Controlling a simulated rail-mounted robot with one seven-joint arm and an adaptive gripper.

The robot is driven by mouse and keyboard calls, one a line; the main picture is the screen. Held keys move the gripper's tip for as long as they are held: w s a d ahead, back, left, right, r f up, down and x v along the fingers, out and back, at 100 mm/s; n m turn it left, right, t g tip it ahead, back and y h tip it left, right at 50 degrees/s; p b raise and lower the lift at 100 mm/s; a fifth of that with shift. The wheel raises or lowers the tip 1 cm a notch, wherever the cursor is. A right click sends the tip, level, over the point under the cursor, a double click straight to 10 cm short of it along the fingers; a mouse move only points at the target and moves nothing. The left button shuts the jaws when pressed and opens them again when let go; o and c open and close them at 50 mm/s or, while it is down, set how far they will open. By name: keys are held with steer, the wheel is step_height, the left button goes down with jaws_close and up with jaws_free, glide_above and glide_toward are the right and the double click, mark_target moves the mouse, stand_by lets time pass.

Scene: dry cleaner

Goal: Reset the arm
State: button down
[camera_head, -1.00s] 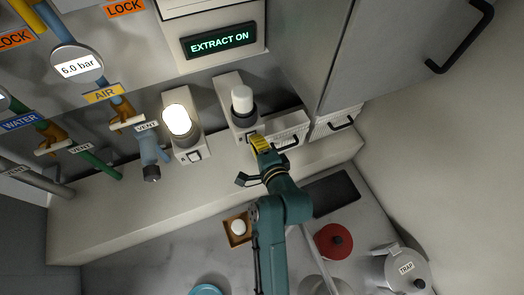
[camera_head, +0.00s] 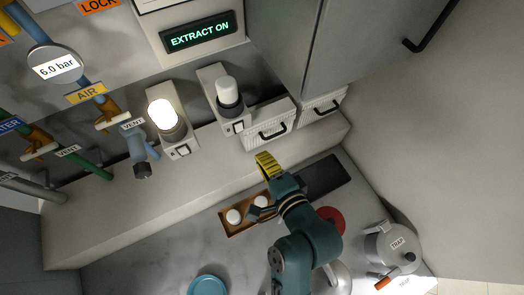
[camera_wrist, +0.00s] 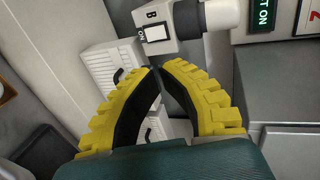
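My gripper (camera_head: 268,164) has yellow ribbed fingers and hangs over the front edge of the pale ledge. In the wrist view my gripper (camera_wrist: 158,68) has its two fingertips drawn close together, with nothing held between them. My teal arm reaches up from the bottom of the head view. Beyond the fingers in the wrist view is a switch box (camera_wrist: 157,33) marked B, with its rocker by the word ON. The same box (camera_head: 233,126) stands on the ledge in the head view, with an unlit white lamp (camera_head: 228,92).
A second box has a lit lamp (camera_head: 163,113). White ribbed drawers (camera_head: 266,125) stand right of the boxes. On the lower counter are an orange-brown tray (camera_head: 236,232) with white round items, a dark mat (camera_head: 325,176), a red lid (camera_head: 331,217), a TRAP pot (camera_head: 388,249) and a blue dish (camera_head: 207,286).

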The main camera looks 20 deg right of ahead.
steer(key=w+a+r+n+t+p, duration=0.2)
steer(key=r, duration=0.8)
steer(key=w+a+r+n+t+y+p, duration=0.1)
steer(key=r+n+p, duration=0.1)
steer(key=r, duration=0.8)
steer(key=w+a+r+n+t+p, duration=0.2)
steer(key=r+p, duration=0.1)
steer(key=r, duration=0.6)
steer(key=s+d+r+n+t+h, duration=0.1)
steer(key=s+d+r+n+h, duration=0.1)
steer(key=r, duration=0.4)
steer(key=s+d+r+n+t+h, duration=0.1)
steer(key=s+d+r+n+h, duration=0.1)
steer(key=s+r+n, duration=0.3)
steer(key=shift+s+r+n+t+h, duration=0.35)
steer(key=shift+r+n, duration=0.5)
steer(key=shift+n, duration=0.35)
